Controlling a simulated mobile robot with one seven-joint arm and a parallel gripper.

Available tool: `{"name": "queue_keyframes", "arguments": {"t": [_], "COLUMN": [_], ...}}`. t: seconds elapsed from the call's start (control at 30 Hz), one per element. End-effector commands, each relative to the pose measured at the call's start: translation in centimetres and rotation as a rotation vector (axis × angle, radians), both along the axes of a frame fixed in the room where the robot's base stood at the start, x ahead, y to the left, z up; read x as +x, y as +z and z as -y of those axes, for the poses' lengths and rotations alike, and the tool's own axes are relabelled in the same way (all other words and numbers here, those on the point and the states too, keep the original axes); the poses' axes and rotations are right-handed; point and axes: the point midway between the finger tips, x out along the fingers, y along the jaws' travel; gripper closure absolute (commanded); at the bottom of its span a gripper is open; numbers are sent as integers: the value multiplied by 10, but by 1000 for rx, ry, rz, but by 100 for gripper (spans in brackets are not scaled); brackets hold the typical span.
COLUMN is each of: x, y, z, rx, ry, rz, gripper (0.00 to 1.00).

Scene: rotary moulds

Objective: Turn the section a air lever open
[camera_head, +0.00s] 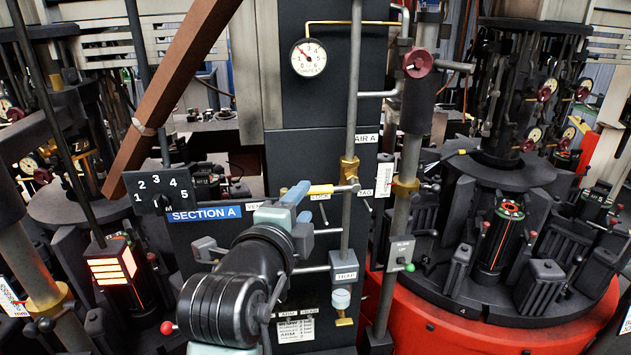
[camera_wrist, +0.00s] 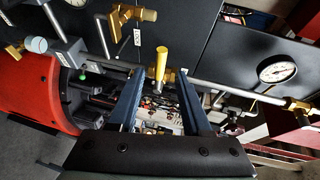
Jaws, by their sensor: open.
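The section A air lever is a yellow handle (camera_head: 321,189) that sticks out to the left, across the upright grey pipe, below a brass valve body (camera_head: 348,169) and the AIR A label (camera_head: 367,138). In the wrist view the yellow lever (camera_wrist: 161,62) stands between the two blue fingers, with a gap on each side. My gripper (camera_head: 301,204) is open at the lever's left end in the head view. It also shows in the wrist view (camera_wrist: 160,76), with nothing clamped. The finger-to-lever depth is hard to tell.
A round gauge (camera_head: 309,57) is above on the dark panel. A TRAP box (camera_head: 346,273) sits lower on the pipe. Another brass fitting (camera_wrist: 127,17) is close by in the wrist view. A red round base (camera_head: 450,325) with moulds stands at right. A brown beam (camera_head: 170,95) slants at left.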

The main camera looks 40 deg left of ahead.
Motion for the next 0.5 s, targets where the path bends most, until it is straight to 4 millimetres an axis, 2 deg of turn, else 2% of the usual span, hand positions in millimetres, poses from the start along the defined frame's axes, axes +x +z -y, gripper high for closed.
{"name": "queue_keyframes", "arguments": {"t": [0.2, 0.5], "x": [32, 57], "y": [-3, -10], "z": [-16, -28], "rx": [0, 0], "ry": [0, -1], "rz": [-1, 1], "gripper": [52, 52]}}
